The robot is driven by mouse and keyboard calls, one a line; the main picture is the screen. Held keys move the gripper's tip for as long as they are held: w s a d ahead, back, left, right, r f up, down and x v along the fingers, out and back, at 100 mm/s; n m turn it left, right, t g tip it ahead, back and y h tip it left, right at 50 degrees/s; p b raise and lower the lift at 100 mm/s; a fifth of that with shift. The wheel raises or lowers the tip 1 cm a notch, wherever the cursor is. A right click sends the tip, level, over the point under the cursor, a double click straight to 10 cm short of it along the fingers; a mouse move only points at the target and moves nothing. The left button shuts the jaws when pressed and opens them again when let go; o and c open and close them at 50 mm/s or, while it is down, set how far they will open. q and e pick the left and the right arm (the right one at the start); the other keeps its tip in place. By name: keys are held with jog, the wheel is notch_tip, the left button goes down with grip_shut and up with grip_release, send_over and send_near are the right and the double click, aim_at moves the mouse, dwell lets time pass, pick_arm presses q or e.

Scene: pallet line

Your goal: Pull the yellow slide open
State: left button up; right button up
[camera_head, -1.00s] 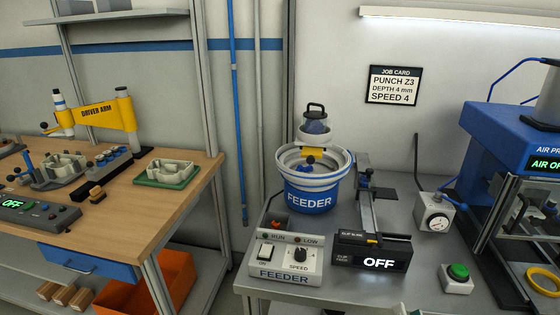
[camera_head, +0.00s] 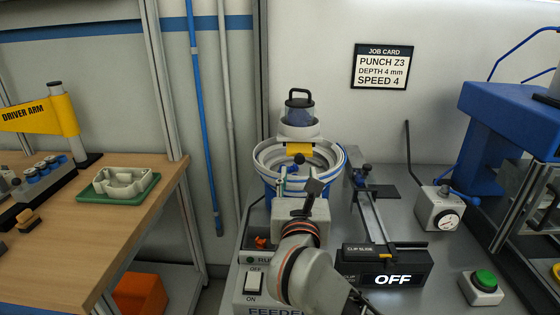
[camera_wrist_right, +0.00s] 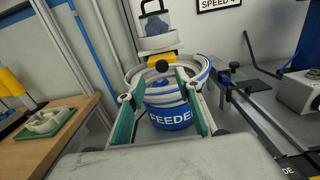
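The yellow slide (camera_head: 299,149) is a small yellow block with a dark knob. It sits under the clear hopper (camera_head: 299,113), above the rim of the feeder bowl (camera_head: 338,165). In the right wrist view the slide (camera_wrist_right: 165,58) and its round black knob lie just beyond the fingertips, near the middle of the gap. My right gripper (camera_head: 299,181) is in front of the bowl. In the wrist view its two green-padded fingers (camera_wrist_right: 160,92) are apart with nothing between them; the blue bowl body shows behind. My left gripper is not in view.
The feeder control box (camera_head: 256,282) stands under my right arm. The clip slide unit (camera_head: 388,268) reads OFF, with a rail behind it. A green button (camera_head: 484,281), a dial box (camera_head: 440,207) and the blue press (camera_head: 505,120) stand to the right. A wooden bench (camera_head: 90,235) is left.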

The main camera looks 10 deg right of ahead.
aim_at(300, 160)
jog(key=x, duration=0.7)
jog(key=shift+w+d, duration=0.1)
jog(key=shift+d, duration=0.15)
grip_shut()
